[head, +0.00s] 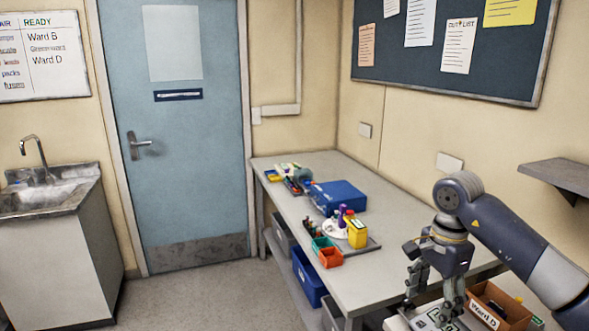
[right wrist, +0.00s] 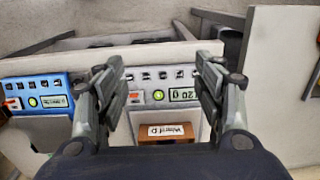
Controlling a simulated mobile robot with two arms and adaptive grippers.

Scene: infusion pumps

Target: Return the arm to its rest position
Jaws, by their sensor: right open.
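My right gripper (head: 433,298) is in the lower right of the head view, fingers pointing down and apart, with nothing between them. It hangs over or just in front of a pale device with a display (head: 432,319), partly cut off by the frame's bottom edge. In the right wrist view the open fingers (right wrist: 161,68) frame a white infusion pump (right wrist: 146,98) with a lit green button and a small screen. I cannot tell whether the fingers touch it. My left gripper is not in view.
A brown box labelled Ward D (head: 483,316) stands right of the gripper. A blue pump (right wrist: 38,92) is left of the white one. The long bench (head: 390,240) holds a blue case (head: 335,196) and small bins. A wall shelf (head: 560,175) juts out near my right arm.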

